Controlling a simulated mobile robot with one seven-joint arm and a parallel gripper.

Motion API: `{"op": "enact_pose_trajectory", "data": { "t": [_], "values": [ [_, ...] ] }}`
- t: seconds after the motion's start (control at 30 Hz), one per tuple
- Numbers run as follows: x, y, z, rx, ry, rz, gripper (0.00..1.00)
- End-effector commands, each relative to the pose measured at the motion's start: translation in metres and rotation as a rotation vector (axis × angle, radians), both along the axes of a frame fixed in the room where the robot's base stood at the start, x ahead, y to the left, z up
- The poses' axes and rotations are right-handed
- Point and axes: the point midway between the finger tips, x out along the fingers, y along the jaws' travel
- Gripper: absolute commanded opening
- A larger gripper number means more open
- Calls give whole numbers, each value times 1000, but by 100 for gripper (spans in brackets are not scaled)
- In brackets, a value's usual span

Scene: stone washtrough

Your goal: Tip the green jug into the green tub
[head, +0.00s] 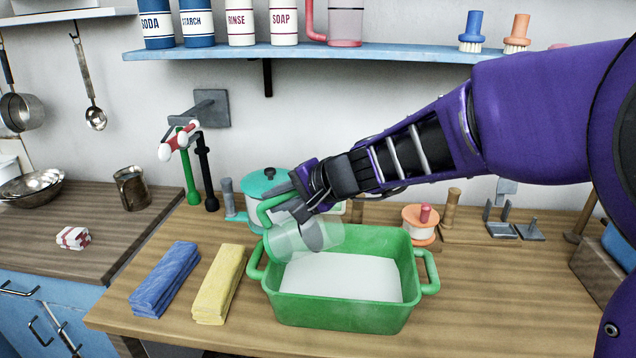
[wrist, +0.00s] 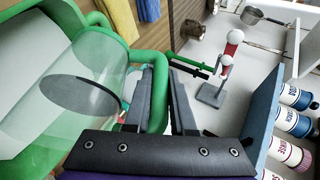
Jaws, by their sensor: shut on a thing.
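The green jug (head: 292,240) has a see-through body and a green handle. It is tilted over the back left of the green tub (head: 340,312), with its mouth toward the right. My gripper (head: 290,203) is shut on the handle, which also shows between the fingers in the wrist view (wrist: 158,110). A dark grey oval shows in the jug; I cannot tell whether it is liquid. The tub stands upright on the wooden counter and has a white, flat filling. No stream from the jug is visible.
A blue cloth (head: 165,280) and a yellow cloth (head: 219,285) lie left of the tub. A teal lidded pot (head: 262,184) and an orange-and-white spool (head: 420,224) stand behind it. A shelf (head: 340,52) with canisters hangs above.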

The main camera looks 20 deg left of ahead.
Motion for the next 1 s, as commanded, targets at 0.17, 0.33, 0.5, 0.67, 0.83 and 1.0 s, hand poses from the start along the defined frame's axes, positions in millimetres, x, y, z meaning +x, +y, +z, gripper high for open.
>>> {"op": "enact_pose_trajectory", "data": {
  "t": [0.17, 0.33, 0.5, 0.67, 0.83, 1.0],
  "values": [
    [-2, 7, 7, -62, -11, 3, 0],
    [-3, 12, 7, -118, -23, 3, 0],
    [-4, 18, 3, -190, -38, 3, 0],
    [-6, 23, -7, -245, -51, 7, 0],
    [-6, 25, -8, -279, -59, 4, 0],
    [-6, 25, -9, -288, -61, 1, 0]
  ]
}}
